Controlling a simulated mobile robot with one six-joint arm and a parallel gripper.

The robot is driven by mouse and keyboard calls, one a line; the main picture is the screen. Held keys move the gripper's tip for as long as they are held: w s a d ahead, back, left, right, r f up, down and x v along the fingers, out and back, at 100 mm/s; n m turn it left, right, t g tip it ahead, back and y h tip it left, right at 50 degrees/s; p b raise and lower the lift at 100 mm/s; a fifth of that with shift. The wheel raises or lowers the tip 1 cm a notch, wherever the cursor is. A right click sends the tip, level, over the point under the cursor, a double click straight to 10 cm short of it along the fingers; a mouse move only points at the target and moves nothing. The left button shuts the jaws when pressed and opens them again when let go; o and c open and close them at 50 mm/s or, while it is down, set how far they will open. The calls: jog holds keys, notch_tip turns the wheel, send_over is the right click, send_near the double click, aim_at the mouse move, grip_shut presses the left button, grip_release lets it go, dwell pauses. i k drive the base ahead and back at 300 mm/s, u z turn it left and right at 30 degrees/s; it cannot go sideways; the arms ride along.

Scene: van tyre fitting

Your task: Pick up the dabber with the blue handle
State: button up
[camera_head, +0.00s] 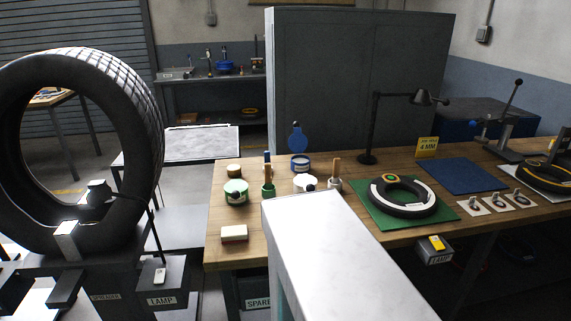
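A short upright blue handle (267,156) shows on the wooden workbench, near its left end. It stands just behind a wooden handle (268,172) that rises from a small green pot (268,190). The lower part of the blue-handled dabber is hidden behind these. Another wooden handle (336,165) stands in a pale pot (335,184) to the right. My gripper does not show in this view.
The workbench (222,205) also holds a green-and-white tin (236,192), a blue tin (300,163), a pale block (234,233), a lamp (369,130) and a tyre piece on a green mat (362,212). A white-topped block (335,260) fills the front. A big tyre (145,130) stands left.

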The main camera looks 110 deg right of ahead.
aim_at(266, 155)
jog(key=u, duration=0.2)
jog(key=k, duration=0.65)
jog(key=z, duration=1.15)
jog(key=i, duration=1)
jog(key=u, duration=0.15)
